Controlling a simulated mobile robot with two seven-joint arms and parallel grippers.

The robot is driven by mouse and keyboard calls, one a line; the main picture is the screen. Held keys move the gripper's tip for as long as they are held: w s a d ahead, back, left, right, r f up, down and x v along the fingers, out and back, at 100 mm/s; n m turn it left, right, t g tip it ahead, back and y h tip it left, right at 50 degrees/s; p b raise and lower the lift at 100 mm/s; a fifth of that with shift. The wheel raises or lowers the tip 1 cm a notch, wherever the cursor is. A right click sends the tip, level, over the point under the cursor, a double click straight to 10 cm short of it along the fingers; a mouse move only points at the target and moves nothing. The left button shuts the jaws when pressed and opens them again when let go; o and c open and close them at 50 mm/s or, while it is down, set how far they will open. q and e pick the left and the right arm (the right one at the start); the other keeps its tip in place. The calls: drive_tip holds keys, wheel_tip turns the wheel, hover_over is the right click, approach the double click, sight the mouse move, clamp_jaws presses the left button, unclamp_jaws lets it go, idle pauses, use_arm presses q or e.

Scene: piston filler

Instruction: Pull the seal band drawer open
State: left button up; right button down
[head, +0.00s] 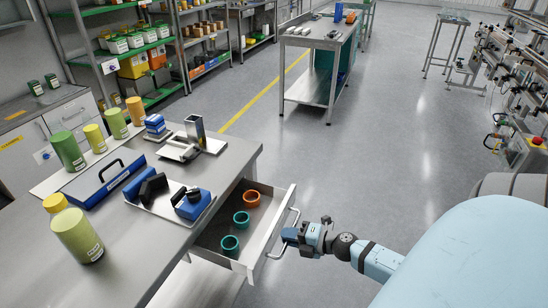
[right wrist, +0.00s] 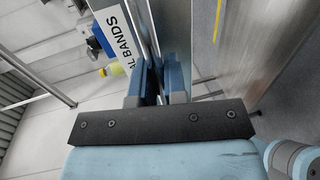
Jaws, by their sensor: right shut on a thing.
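The seal band drawer (head: 243,260) stands pulled out from under the workbench's right side. Two teal rings (head: 230,243) and an orange ring (head: 251,198) lie inside it. Its silver bar handle (head: 284,246) runs along the front. My right gripper (head: 290,236) is shut on this handle, reaching in from the right. In the right wrist view my right gripper (right wrist: 160,88) has its blue fingers on either side of the handle bar, beside a white label (right wrist: 121,38) reading "AL BANDS". The label's start is cut off. My left gripper is out of view.
The workbench (head: 115,257) holds green and yellow bottles, a blue case (head: 103,179) and a tray of blue parts (head: 160,212). A rack stands behind. The grey floor (head: 330,165) right of the drawer is clear, with another table (head: 312,88) further back.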

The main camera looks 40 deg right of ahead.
drive_tip(key=shift+s+d, duration=0.25)
drive_tip(key=shift+s, duration=0.4)
drive_tip(key=c, duration=1.2)
unclamp_jaws()
drive_tip(key=v, duration=1.3)
drive_tip(key=shift+s+d, duration=0.25)
drive_tip(key=shift+s, duration=0.1)
